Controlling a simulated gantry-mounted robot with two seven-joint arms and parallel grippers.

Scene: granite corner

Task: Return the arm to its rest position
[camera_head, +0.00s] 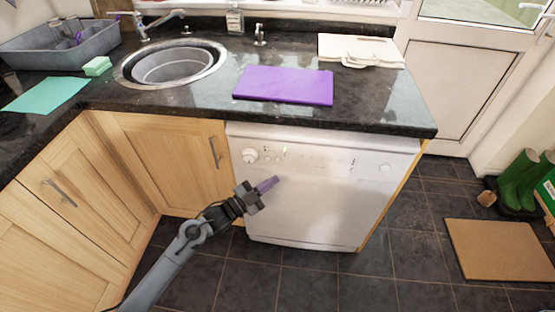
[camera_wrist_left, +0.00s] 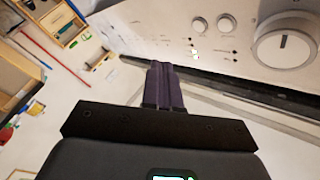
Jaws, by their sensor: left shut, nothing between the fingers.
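My left gripper (camera_head: 268,184) is in front of the white dishwasher (camera_head: 310,205) in the head view, below the worktop's front edge. Its purple fingers are shut with nothing between them. In the left wrist view the shut fingers (camera_wrist_left: 163,85) point toward the dishwasher's control panel (camera_wrist_left: 205,40) with its knob and buttons. I cannot tell whether the fingertips touch the panel. My left arm (camera_head: 175,262) comes in from the lower left. My right gripper is not in view.
The dark worktop (camera_head: 185,105) carries a purple board (camera_head: 284,85), a round sink (camera_head: 172,66), a grey basin (camera_head: 60,45) and a green sponge (camera_head: 97,66). Wooden cupboards (camera_head: 165,160) stand left of the dishwasher. Dark floor tiles (camera_head: 330,285) lie clear in front. Green boots (camera_head: 520,180) stand at right.

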